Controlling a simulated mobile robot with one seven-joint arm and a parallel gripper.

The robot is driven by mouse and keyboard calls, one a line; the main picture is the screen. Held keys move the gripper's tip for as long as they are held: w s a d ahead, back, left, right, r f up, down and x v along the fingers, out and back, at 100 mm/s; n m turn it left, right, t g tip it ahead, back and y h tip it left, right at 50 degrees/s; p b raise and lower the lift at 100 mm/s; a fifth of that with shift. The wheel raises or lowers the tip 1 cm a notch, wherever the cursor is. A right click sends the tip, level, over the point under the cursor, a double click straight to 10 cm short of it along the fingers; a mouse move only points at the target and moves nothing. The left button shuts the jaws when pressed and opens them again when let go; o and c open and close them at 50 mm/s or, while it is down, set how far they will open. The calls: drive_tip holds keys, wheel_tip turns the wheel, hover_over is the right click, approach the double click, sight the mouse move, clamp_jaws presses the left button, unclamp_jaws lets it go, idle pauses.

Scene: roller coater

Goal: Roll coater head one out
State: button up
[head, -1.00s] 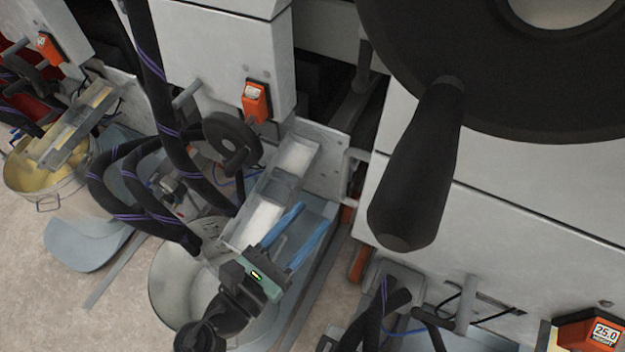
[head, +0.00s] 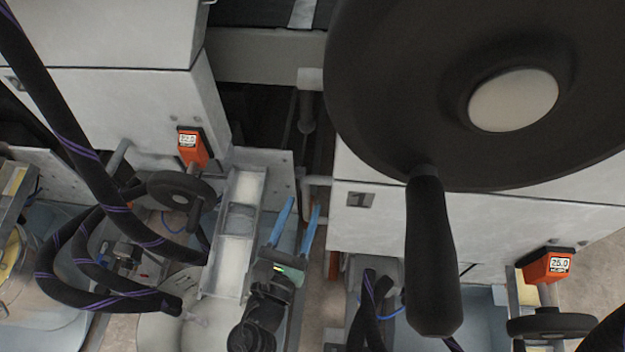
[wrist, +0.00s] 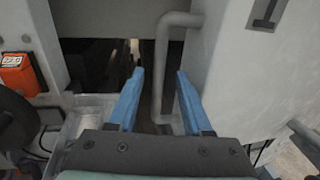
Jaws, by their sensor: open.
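My gripper (head: 297,216) is open and empty, its blue fingers pointing up into the gap between two coater units. In the wrist view the fingers (wrist: 160,76) stand apart with a bent grey pipe handle (wrist: 163,70) ahead, just right of centre. The left coater housing (head: 110,110) is a pale grey box with an orange counter (head: 192,147) and a small black handwheel (head: 182,190). The right coater housing (head: 375,225) has another orange counter (head: 548,266). Which housing is head one I cannot tell. A large black handwheel (head: 400,100) with a black handle (head: 432,260) hides part of the right housing.
Black hoses with purple stripes (head: 75,150) loop at left. A pale trough (head: 238,225) lies left of my gripper above a round pan (head: 165,330). A dark gap (head: 260,115) opens between the housings. Another small handwheel (head: 550,324) is at lower right.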

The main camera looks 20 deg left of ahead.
drive_tip(key=w, duration=0.7)
drive_tip(key=shift+a, duration=0.3)
drive_tip(key=shift+s, duration=0.1)
clamp_jaws()
idle(0.9)
